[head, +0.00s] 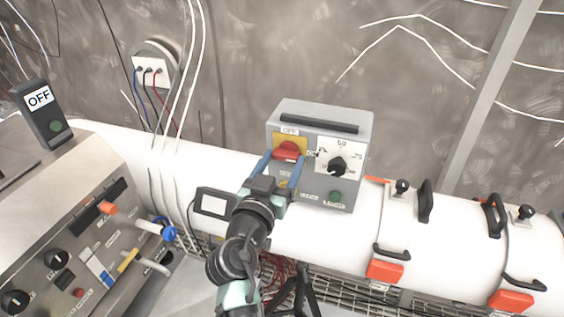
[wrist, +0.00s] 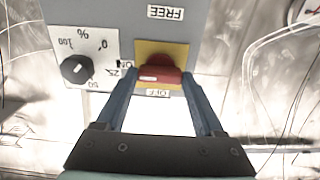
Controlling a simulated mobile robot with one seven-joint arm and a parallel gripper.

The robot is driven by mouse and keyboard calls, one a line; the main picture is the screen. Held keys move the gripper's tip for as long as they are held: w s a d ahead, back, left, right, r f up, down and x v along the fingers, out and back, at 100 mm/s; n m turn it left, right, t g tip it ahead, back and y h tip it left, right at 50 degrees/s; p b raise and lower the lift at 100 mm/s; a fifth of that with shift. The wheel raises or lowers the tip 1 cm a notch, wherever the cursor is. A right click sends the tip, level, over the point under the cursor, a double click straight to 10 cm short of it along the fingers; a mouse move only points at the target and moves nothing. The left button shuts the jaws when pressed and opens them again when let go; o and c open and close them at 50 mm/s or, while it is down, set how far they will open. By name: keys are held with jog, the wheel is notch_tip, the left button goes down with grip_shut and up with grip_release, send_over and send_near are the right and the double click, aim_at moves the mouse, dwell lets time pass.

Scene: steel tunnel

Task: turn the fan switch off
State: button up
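The fan switch is a red rotary knob (head: 287,151) on a yellow plate, on the front of a grey control box (head: 322,112). An OFF label sits above it in the head view, and an ON label is to its side. The red knob also shows in the wrist view (wrist: 160,74), where the picture is upside down and its bar lies roughly level, across from ON. My gripper (head: 284,158) is at the box front, its blue fingers on either side of the knob. In the wrist view, my gripper (wrist: 160,80) is open, with small gaps between fingers and knob.
A black dial (head: 338,166) on a white scale is right of the switch, with a green button (head: 335,197) below. The box stands on a white pipe (head: 400,240) with black handles and orange latches. A console (head: 75,235) with an OFF-marked box (head: 42,115) is at left.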

jog(key=c, duration=0.6)
jog(key=shift+n, duration=0.4)
jog(key=n+b, duration=0.1)
jog(key=n, duration=0.2)
jog(key=shift+n, duration=0.4)
jog(key=n, duration=0.9)
jog(key=shift+p, duration=0.35)
jog(key=n+p, duration=0.1)
jog(key=n, duration=0.3)
jog(key=shift+n, duration=0.3)
